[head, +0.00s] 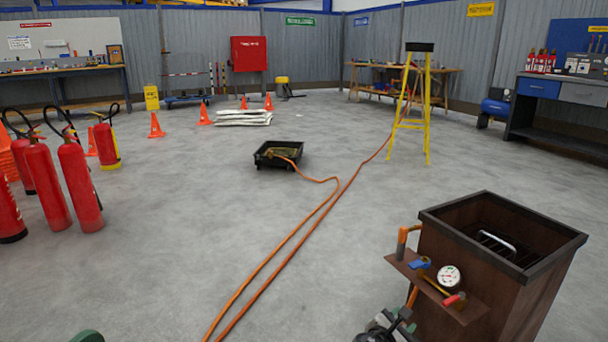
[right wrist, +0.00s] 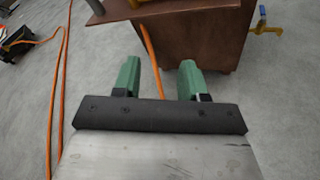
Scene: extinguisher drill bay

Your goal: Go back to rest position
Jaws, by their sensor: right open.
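My right gripper (right wrist: 159,76) is open, with its two green fingertips apart in the right wrist view and nothing held between them. In the head view it is partly seen at the bottom (head: 387,322), just left of the brown box (head: 480,270) and below its side shelf (head: 438,284). An orange hose passes behind the fingers by the box. Of my left gripper, only a small green piece (head: 87,336) shows at the bottom left edge of the head view, so its jaws are hidden.
Several red extinguishers (head: 79,185) stand at the left. A black tray (head: 278,154) sits mid-floor, with orange hoses (head: 290,235) running across the floor. A yellow ladder (head: 427,110) stands behind. The grey floor at centre left is clear.

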